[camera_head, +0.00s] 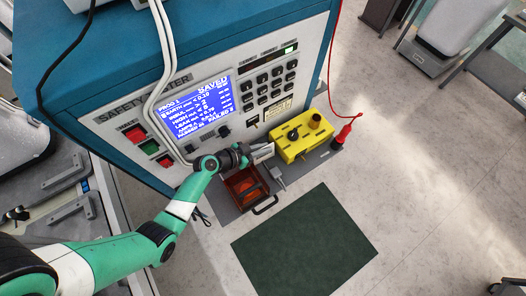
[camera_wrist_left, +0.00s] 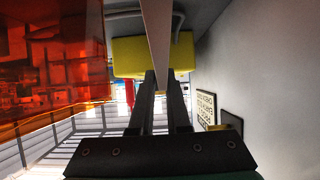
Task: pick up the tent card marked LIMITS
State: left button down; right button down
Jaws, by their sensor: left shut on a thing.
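My left gripper (camera_head: 249,155) is just in front of the tester's lower panel, above and behind the small orange-red box. It is shut on a thin pale card (camera_head: 263,152), which sticks out to the right of the fingers beside the yellow box. In the left wrist view the two dark fingers (camera_wrist_left: 159,78) pinch the card (camera_wrist_left: 157,38), which shows edge-on as a narrow strip. I cannot read any marking on it, so LIMITS is not confirmed. My right gripper is not in view.
The teal safety tester (camera_head: 120,95) with its lit screen rises behind. A yellow box (camera_head: 302,138) with knobs stands right of the gripper, beside a red probe (camera_head: 344,133) on a cable. The open-topped orange-red box (camera_head: 243,190) has a black handle. The green mat (camera_head: 305,245) is clear.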

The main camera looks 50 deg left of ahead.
pick_arm(q)
notch_tip(320, 180, up, 18)
jog(key=p, duration=1)
